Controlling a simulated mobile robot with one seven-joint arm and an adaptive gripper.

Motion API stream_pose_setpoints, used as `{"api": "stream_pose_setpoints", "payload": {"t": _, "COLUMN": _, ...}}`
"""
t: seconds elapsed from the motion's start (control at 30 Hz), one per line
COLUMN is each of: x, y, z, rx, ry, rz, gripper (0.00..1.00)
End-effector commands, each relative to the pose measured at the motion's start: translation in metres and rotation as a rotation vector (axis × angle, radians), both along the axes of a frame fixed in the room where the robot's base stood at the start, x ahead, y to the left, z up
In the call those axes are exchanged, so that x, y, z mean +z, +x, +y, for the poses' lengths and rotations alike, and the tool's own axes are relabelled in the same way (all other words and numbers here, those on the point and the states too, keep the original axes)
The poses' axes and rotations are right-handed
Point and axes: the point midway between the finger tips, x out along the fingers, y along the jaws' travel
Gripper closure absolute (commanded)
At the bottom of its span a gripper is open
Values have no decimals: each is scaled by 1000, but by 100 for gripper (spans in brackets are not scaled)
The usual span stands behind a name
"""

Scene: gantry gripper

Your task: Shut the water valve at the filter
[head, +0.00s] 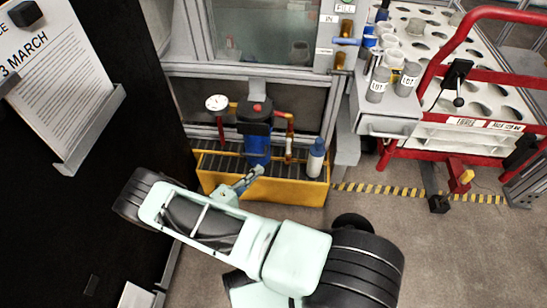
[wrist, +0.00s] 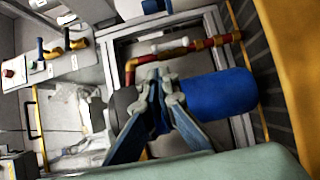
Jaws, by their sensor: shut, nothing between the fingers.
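The filter has a blue housing (head: 257,148) and a dark cap with a red button on top; its blue housing also shows in the wrist view (wrist: 225,95). A red and brass pipe (wrist: 215,42) leaves the cap, bends at an elbow and runs beside the housing. A white piece on that pipe (wrist: 170,46), perhaps the valve's handle, appears to lie along it. It shows small in the head view (head: 288,146). My gripper (head: 257,171) is shut and empty in front of the housing. Its fingertips (wrist: 156,76) overlap the filter in the wrist view; contact cannot be told.
A yellow tray (head: 285,191) with a dark grate surrounds the filter's foot. A white and blue bottle (head: 316,158) stands at its right end, and a gauge (head: 216,103) is left of the cap. A blue-levered fill valve (head: 347,41) is higher right. A red-framed cart (head: 470,130) stands right.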

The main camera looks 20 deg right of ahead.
Motion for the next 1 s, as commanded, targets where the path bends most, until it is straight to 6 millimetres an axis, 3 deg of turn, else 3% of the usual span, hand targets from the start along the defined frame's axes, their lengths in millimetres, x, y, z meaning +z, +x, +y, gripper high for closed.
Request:
{"api": "stream_pose_setpoints", "payload": {"t": 0.6, "x": -1, "y": 62, "z": -97, "rx": -6, "ry": 0, "rz": 1, "gripper": 100}}
{"api": "stream_pose_setpoints", "payload": {"t": 0.8, "x": 0, "y": 73, "z": -112, "rx": -4, "ry": 1, "rz": 1, "gripper": 100}}
{"api": "stream_pose_setpoints", "payload": {"t": 1.0, "x": 1, "y": 75, "z": -114, "rx": -2, "ry": 1, "rz": 1, "gripper": 100}}
